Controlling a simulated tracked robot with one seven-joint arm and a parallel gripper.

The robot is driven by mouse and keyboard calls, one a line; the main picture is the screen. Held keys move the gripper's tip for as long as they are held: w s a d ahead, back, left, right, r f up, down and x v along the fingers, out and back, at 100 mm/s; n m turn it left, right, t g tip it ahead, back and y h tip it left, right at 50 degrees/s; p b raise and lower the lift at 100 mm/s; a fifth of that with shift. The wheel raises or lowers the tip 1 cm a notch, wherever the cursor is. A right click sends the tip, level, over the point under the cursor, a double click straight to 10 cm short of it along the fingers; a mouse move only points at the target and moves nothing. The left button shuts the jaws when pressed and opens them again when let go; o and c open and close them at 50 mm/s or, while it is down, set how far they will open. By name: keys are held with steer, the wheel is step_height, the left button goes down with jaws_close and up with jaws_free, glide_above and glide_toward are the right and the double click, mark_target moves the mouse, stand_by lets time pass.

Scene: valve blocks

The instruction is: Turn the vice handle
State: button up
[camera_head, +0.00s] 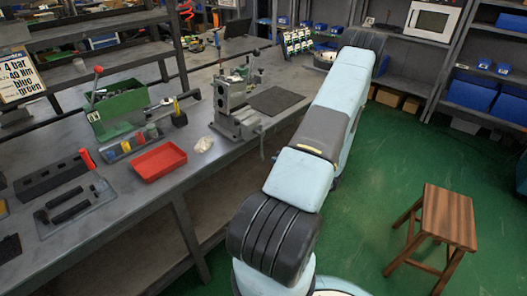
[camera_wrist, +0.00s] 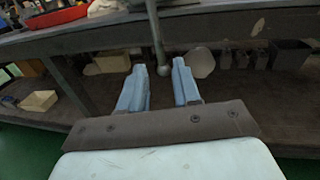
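The grey vice (camera_head: 236,106) stands at the bench's front edge in the head view. Its thin handle (camera_head: 262,142) hangs down past the edge. In the wrist view the handle (camera_wrist: 154,35) comes down from the top and ends in a small ball. My gripper (camera_wrist: 159,66) is open, with two pale blue fingers pointing at the space under the bench top. The ball end shows between the fingertips, nearer the right one; I cannot tell whether it is within their reach. No finger visibly touches it. My gripper is hidden behind my arm in the head view.
The workbench (camera_head: 140,208) carries a red tray (camera_head: 158,161), a green box (camera_head: 117,108) and a dark plate (camera_head: 276,100) beside the vice. A lower shelf (camera_wrist: 75,143) lies under the bench top. A wooden stool (camera_head: 447,216) stands on the green floor at right.

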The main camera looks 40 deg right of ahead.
mark_target(261, 152)
steer(key=x, duration=0.9)
steer(key=shift+c, duration=0.4)
jaws_close()
